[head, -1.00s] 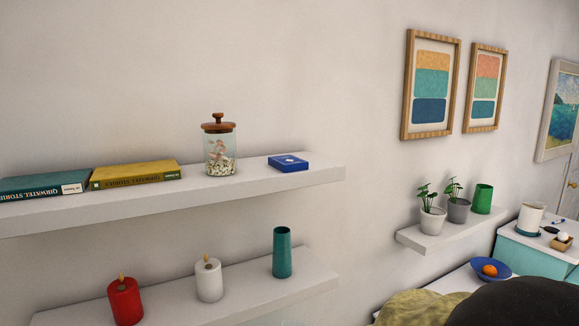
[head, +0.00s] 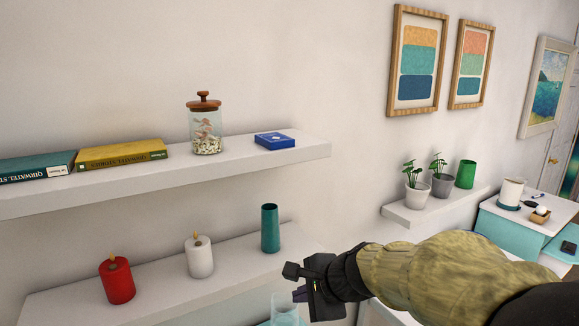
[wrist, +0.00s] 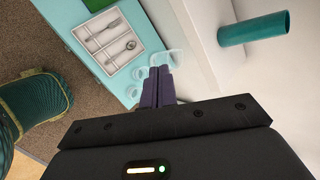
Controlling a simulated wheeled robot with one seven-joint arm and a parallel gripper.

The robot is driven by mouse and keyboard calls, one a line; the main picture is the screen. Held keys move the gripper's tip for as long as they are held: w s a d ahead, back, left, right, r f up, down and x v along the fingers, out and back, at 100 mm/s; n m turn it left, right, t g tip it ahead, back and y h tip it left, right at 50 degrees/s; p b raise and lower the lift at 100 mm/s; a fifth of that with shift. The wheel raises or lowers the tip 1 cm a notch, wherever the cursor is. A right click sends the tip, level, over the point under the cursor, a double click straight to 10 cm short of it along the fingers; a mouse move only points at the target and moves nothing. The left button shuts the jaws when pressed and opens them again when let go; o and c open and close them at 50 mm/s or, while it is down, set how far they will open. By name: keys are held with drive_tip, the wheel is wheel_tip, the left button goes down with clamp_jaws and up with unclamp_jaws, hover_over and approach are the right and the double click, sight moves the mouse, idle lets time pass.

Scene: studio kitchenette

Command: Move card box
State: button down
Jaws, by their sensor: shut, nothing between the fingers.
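The card box, a small flat blue box with a white mark (head: 275,141), lies on the right part of the upper white shelf (head: 240,163). It is not in the wrist view. My gripper (head: 294,283) is below and slightly right of the box in the head view, in front of the lower shelf's right end. Its fingers are shut together and empty, and they also show in the wrist view (wrist: 154,85).
The lower shelf holds a teal vase (head: 270,229), a white candle (head: 200,256) and a red candle (head: 117,280). The wrist view shows a cutlery tray (wrist: 97,34) below.

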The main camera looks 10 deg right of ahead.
sight(283, 141)
drive_tip(key=w+d+r+m+t, duration=0.2)
drive_tip(key=r+m, duration=0.3)
drive_tip(key=r, duration=0.3)
drive_tip(key=w+d+r+m+t+y, duration=0.1)
drive_tip(key=r+m+t, duration=0.3)
drive_tip(key=r, duration=0.5)
drive_tip(key=w+d+r+m+t, duration=0.2)
drive_tip(key=r+m, duration=0.3)
drive_tip(key=r, duration=0.3)
drive_tip(key=shift+w+d+r+m+t+p, duration=0.3)
drive_tip(key=shift+d+m+t+p, duration=0.15)
drive_tip(key=shift+t, duration=0.35)
drive_tip(key=p+x, duration=0.6)
drive_tip(key=x, duration=0.7)
drive_tip(key=shift+w+a, duration=0.1)
drive_tip(key=shift+a, duration=0.05)
drive_tip(key=shift+w+a+f, duration=0.1)
drive_tip(key=shift+w, duration=0.25)
